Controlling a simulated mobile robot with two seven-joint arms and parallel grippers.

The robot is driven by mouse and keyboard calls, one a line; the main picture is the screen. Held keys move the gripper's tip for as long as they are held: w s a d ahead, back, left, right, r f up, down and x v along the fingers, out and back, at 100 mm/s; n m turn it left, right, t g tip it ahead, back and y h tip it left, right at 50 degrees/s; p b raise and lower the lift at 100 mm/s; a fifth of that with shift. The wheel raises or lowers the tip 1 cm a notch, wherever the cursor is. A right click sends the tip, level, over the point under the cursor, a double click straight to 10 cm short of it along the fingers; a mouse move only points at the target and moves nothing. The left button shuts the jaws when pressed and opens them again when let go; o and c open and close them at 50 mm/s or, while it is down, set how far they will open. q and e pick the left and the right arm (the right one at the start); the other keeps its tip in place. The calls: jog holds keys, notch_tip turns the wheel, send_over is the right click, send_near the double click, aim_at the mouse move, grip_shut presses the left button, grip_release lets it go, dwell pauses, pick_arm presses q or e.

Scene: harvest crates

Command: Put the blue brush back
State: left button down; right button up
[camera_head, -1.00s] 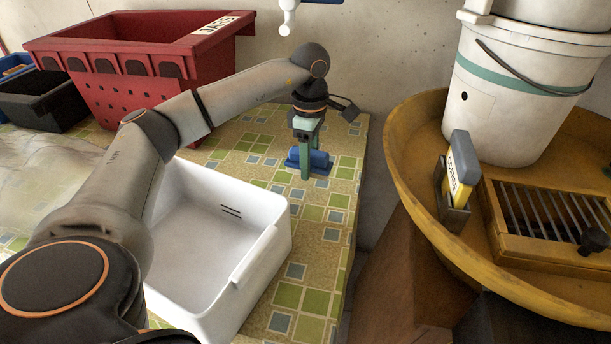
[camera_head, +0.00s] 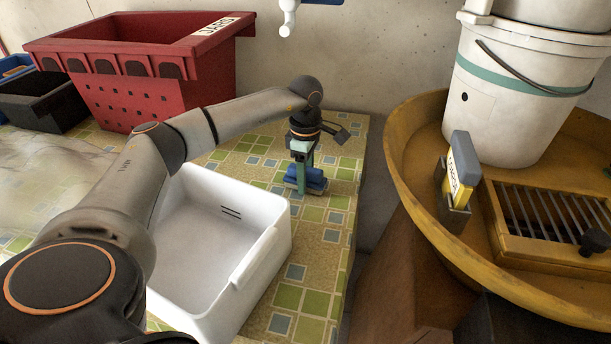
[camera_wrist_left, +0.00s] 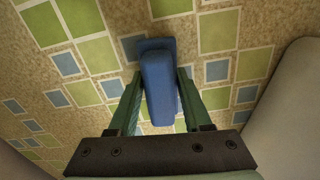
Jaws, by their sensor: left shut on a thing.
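The blue brush (camera_head: 316,176) is at the right part of the tiled table, beyond the white bin. My left gripper (camera_head: 301,180) points down and is shut on it, with a green finger across its near side. In the left wrist view the brush (camera_wrist_left: 160,82) lies between the two green fingers (camera_wrist_left: 158,102), its long side running away from the wrist. The brush is very low over the tiles; I cannot tell whether it touches them. Its underside is mostly hidden. My right gripper is not in view.
A white bin (camera_head: 262,256) stands in front of the brush. A red crate (camera_head: 150,85) and a black crate (camera_head: 45,108) stand at the back left. Right of the table edge, a yellow round tub (camera_head: 415,165) holds a white bucket (camera_head: 505,110), a labelled upright tool (camera_head: 461,165) and a grate (camera_head: 545,212).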

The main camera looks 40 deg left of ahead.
pick_arm(q)
jog(key=shift+f, duration=0.2)
jog(key=shift+c, duration=1.7)
grip_release()
jog(key=shift+b, duration=0.5)
notch_tip(320, 180, up, 12)
jog(key=shift+s+f+p, duration=0.15)
jog(key=shift+p, duration=0.9)
jog(key=shift+r, duration=0.55)
